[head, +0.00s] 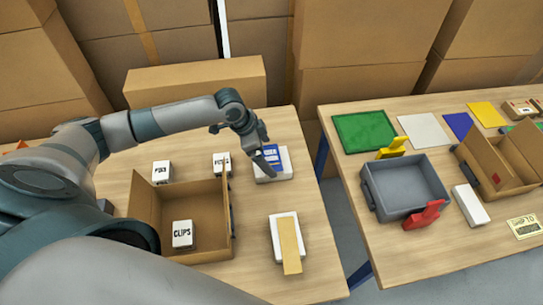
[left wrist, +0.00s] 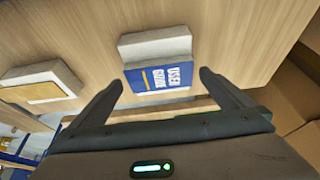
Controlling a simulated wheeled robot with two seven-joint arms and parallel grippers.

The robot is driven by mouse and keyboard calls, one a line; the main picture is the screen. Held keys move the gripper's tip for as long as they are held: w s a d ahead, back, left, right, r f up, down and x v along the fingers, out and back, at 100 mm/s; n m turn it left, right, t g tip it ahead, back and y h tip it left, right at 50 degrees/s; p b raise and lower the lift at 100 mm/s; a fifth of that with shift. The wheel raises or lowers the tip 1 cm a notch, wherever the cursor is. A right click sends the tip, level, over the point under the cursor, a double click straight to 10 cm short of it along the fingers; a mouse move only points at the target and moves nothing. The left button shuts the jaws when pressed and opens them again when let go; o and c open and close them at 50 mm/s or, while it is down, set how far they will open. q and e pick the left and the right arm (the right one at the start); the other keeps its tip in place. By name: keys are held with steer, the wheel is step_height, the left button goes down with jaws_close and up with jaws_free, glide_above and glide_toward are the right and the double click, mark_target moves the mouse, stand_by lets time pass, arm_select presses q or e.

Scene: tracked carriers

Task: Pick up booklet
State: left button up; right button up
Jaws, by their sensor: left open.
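The booklet is blue with "USER GUIDE" lettering (head: 271,153). It rests on a white block (head: 284,164) near the right edge of the left table. In the left wrist view the booklet (left wrist: 162,78) lies ahead, between the lines of my two fingers, with the white block (left wrist: 150,45) behind it. My left gripper (head: 262,152) is open and empty, close to the booklet and partly covering it in the head view. I cannot tell whether a finger touches it. My right gripper is not in view.
An open cardboard box (head: 205,250) holds a white CLIPS pack (head: 182,234). Two white packs stand behind it. A white block with a tan strip (head: 288,243) lies nearer. A grey bin (head: 405,187) is on the right table, past a gap.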

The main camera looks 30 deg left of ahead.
arm_select(q)
steer(key=shift+w+d+f, duration=0.1)
steer(key=shift+d+f, duration=0.1)
steer(key=shift+f, duration=0.4)
steer(key=c, duration=1)
steer(key=shift+r, duration=0.15)
